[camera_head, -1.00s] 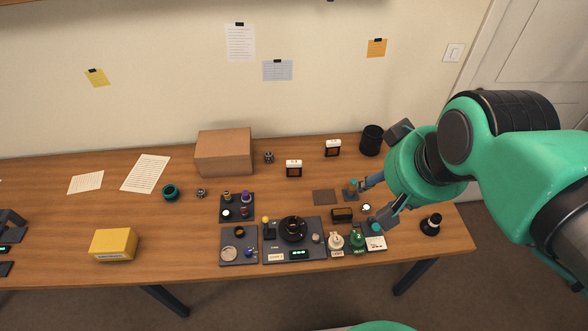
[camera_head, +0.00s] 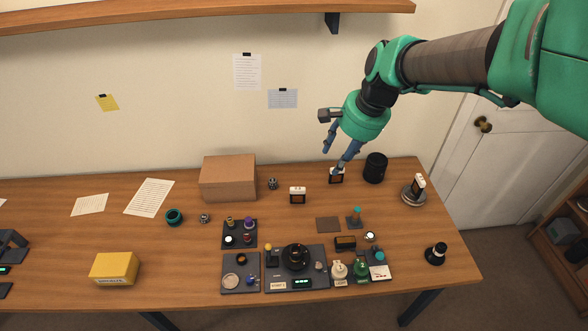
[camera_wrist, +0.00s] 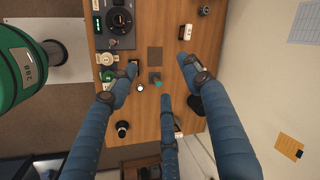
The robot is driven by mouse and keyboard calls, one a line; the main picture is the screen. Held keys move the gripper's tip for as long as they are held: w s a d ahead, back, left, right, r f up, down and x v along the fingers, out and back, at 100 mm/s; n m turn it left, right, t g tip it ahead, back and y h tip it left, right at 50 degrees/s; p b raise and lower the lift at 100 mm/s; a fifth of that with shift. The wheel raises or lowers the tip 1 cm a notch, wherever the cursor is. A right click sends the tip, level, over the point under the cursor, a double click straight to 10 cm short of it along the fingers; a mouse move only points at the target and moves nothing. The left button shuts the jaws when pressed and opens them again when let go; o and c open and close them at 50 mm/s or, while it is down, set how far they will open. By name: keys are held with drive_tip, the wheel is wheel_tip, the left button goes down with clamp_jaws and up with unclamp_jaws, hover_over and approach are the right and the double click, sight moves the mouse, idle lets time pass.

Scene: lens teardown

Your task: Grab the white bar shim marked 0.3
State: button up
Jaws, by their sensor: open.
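I cannot read a 0.3 mark on anything. Three small dark pieces with white tops could bear the white bar shim: one in the middle of the table (camera_head: 298,194), one at the back (camera_head: 336,178), and one on a round grey base at the right (camera_head: 418,187). A white-topped piece also shows near the right fingertip in the wrist view (camera_wrist: 186,32). My gripper (camera_head: 332,160) is open and empty. In the head view its fingers overlap the top of the back piece; whether they touch it I cannot tell.
A black cylinder (camera_head: 375,168) stands right of the back piece. A cardboard box (camera_head: 228,178) is at the back left. Trays with small parts (camera_head: 310,287) and a dark flat square (camera_head: 328,225) lie in front. The wall is close behind.

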drive_tip(key=w+a+f+m+g+y, duration=0.15)
drive_tip(key=w+f+m, duration=0.35)
drive_tip(key=w+f, duration=0.65)
drive_tip(key=m, duration=0.5)
approach(299, 194)
wheel_tip(299, 194, up, 2)
drive_tip(key=w+d, duration=0.1)
drive_tip(key=d, duration=0.1)
drive_tip(key=shift+w+r+g+y+p, duration=0.15)
drive_tip(key=shift+g+y+p, duration=0.15)
drive_tip(key=shift+g+y, duration=0.15)
drive_tip(key=shift+b+x, duration=0.7)
drive_tip(key=shift+x, duration=3.7)
drive_tip(key=shift+b+x, duration=0.65)
drive_tip(key=shift+x, duration=1.9)
